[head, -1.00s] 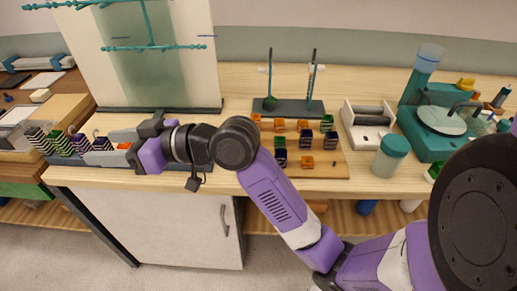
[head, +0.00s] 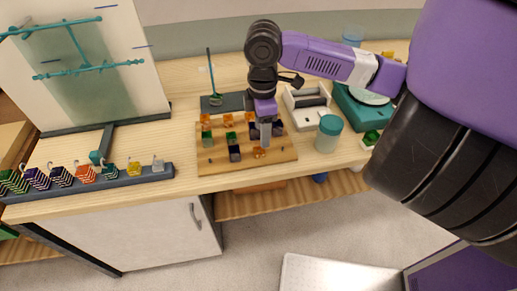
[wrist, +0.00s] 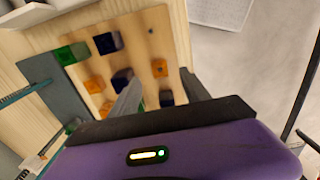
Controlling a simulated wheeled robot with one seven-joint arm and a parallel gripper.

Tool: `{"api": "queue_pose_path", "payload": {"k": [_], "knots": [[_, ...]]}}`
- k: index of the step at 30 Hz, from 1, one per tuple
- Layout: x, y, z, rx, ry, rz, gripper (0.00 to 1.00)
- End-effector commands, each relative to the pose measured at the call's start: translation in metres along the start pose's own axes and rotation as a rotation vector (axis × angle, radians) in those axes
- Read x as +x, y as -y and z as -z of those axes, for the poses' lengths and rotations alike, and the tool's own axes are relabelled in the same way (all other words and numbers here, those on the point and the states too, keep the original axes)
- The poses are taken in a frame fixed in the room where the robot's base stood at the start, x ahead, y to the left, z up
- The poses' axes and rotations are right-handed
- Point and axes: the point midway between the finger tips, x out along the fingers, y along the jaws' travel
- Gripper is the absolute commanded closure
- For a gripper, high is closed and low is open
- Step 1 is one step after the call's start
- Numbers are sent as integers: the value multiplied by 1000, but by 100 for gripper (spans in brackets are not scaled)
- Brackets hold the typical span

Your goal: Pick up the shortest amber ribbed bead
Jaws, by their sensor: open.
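Several small amber beads stand on a wooden board with green and dark blue ones. One amber bead (head: 259,153) stands near the board's front edge, just below my gripper (head: 265,141); it also shows in the wrist view (wrist: 159,67). Other amber beads stand in the back row, such as one (head: 228,118) in the head view and one (wrist: 94,85) in the wrist view. Ribs and exact heights are too small to compare. My gripper points down over the board, open and empty, partly hiding beads behind it. In the wrist view its pale finger (wrist: 130,99) is beside a dark blue bead (wrist: 122,80).
The wooden board (head: 215,163) lies on the bench. A rack of striped pieces (head: 100,181) stands at left. A dark stand with a thin rod (head: 212,75) is behind the board.

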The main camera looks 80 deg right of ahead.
Motion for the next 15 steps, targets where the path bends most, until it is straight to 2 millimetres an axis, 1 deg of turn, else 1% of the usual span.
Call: {"api": "queue_pose_path", "payload": {"k": [3, 8, 15], "knots": [[13, 0, -1, 1, 3, 3, 45], [27, 0, 0, 1, 2, 1, 45], [61, -1, 4, 1, 0, 1, 45]]}}
